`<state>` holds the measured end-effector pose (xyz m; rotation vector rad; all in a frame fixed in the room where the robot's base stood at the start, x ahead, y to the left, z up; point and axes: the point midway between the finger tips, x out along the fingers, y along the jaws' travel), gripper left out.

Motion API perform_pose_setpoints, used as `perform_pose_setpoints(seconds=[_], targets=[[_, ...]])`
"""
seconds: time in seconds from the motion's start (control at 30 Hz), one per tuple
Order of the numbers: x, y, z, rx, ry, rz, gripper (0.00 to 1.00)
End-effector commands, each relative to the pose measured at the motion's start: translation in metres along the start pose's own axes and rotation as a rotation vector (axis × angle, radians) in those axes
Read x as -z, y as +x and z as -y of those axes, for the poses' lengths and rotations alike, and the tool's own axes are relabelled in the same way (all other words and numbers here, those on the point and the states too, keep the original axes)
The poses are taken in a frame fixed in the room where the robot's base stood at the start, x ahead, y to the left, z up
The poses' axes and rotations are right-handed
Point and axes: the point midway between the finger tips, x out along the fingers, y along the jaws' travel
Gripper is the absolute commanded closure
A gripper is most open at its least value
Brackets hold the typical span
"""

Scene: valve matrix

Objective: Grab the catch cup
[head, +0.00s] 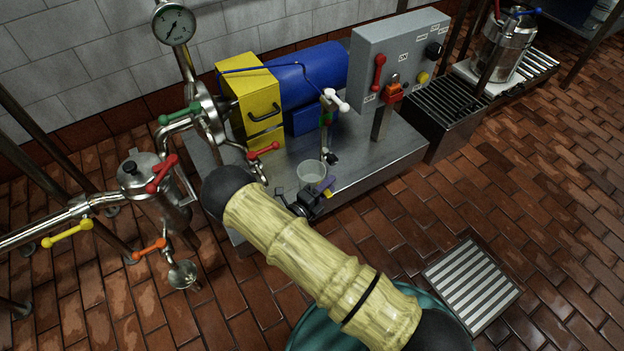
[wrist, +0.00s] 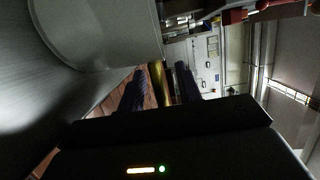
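The catch cup (head: 311,173) is a pale, clear-looking cup standing on the steel skid top, below a small tap with a green and white handle. My gripper (head: 318,192) is at its near side, low over the skid's front edge. In the wrist view the cup (wrist: 95,35) fills the upper left, close by. The two dark ridged fingers (wrist: 160,88) stand apart, with a yellow bar (wrist: 158,84) between them and narrow gaps beside it. I cannot tell whether this bar belongs to the cup or whether a finger touches it.
Behind the cup stand a yellow housing (head: 250,100) with a blue motor (head: 305,75) and a grey control box (head: 398,62). Pipes with red, green, yellow and orange valve handles crowd the left. A floor drain (head: 470,284) and open tiles lie to the right.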

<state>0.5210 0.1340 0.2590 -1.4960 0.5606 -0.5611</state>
Motion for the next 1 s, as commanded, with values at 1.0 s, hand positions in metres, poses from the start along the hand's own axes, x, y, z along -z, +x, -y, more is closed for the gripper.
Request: perform_pose_setpoints(seconds=[1.0], targets=[[-0.0001, -0.0005, 0.0091, 0.001, 0.000, 0.000, 1.00]])
